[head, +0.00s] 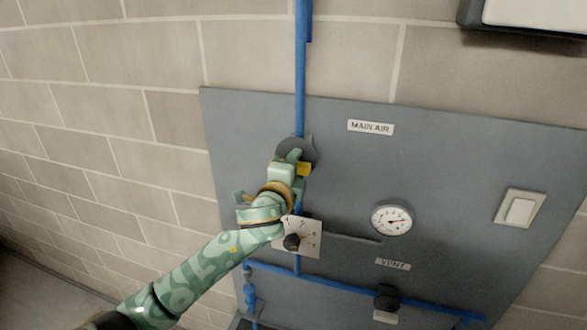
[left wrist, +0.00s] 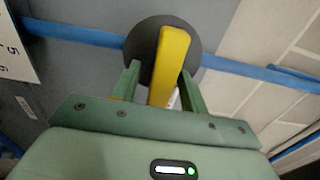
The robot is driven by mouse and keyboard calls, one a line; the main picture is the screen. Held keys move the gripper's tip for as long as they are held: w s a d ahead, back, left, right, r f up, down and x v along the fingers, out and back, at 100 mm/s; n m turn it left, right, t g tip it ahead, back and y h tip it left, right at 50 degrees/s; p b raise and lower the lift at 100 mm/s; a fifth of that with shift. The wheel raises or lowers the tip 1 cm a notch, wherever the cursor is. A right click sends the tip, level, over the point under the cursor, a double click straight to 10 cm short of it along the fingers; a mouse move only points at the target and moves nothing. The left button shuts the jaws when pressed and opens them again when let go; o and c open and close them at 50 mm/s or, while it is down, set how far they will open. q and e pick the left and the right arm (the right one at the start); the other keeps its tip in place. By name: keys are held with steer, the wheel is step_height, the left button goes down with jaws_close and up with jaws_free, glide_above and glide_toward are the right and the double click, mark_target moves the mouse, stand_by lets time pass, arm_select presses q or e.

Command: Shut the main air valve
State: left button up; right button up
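The main air valve is a dark grey disc (head: 309,146) with a yellow handle (head: 304,169) on the blue pipe, left of the MAIN AIR label (head: 370,127). In the left wrist view the disc (left wrist: 143,47) is behind the yellow handle (left wrist: 170,65), which lies across the pipe. My left gripper (head: 290,158) is at the valve. In the left wrist view its two fingers (left wrist: 160,72) are apart, one on each side of the handle. A gap shows on the left side; contact on the right side is unclear. My right gripper is not in view.
A pressure gauge (head: 391,218) and a white switch (head: 519,208) are to the right on the grey panel (head: 450,160). A numbered dial plate (head: 311,246) with a black knob is below the valve. A dark valve (head: 387,303) is under the VENT label (head: 393,264).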

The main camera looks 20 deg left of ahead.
arm_select(q)
steer(key=s+b, duration=0.3)
steer(key=s, duration=1.3)
steer(key=shift+s+a, duration=0.2)
steer(key=shift+a, duration=0.1)
